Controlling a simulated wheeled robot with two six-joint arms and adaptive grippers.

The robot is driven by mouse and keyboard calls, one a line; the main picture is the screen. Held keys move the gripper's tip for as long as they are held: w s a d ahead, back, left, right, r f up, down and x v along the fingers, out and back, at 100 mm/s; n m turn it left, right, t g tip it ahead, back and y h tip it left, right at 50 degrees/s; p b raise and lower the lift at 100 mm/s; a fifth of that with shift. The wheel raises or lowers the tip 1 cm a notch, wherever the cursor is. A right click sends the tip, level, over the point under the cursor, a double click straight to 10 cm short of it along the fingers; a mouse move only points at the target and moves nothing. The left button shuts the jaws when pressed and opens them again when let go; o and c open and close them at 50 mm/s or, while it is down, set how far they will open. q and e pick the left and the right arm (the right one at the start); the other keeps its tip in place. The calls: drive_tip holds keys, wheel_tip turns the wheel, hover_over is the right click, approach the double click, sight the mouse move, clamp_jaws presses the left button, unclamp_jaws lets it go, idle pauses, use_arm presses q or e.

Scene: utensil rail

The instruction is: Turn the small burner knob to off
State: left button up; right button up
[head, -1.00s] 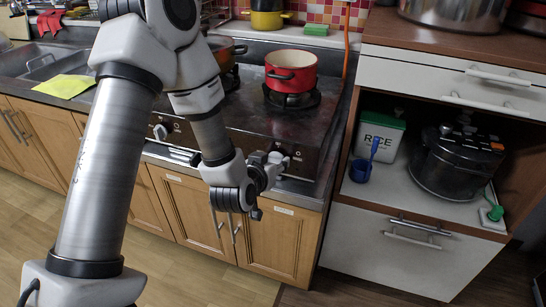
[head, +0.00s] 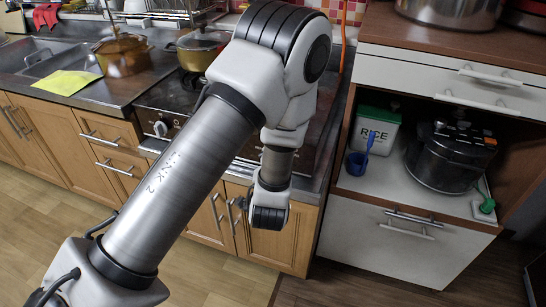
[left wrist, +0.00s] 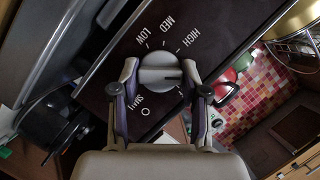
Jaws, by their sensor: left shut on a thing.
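The small burner knob (left wrist: 160,72) is a round grey dial with a raised bar, on a dark panel marked LOW, MED, HIGH and SMALL. My left gripper (left wrist: 160,80) has one finger on each side of the knob and is shut on it. The knob's bar lies about level across the left wrist picture; I cannot make out its pointer. A small ring mark sits below the knob, beside the SMALL label. In the head view my left arm hides the knob and the fingers. My right gripper is not in view.
Another stove knob (head: 160,129) shows left of my arm. A lidded pan (head: 200,48) stands on the stove and a copper pot (head: 122,54) stands left of it. An open shelf (head: 400,188) at the right holds a rice box (head: 375,130) and a dark cooker (head: 450,158).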

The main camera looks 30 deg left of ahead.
use_arm(q)
drive_tip(key=m, duration=0.1)
drive_tip(key=m+y, duration=0.1)
drive_tip(key=m, duration=0.1)
drive_tip(key=shift+f+m+t+y, duration=0.25)
drive_tip(key=shift+m+t+y, duration=0.05)
drive_tip(key=shift+t+y, duration=0.1)
drive_tip(key=shift+m+t+y+b, duration=0.4)
drive_tip(key=shift+m+b, duration=0.15)
drive_tip(key=shift+m, duration=0.95)
drive_tip(key=o, duration=1.1)
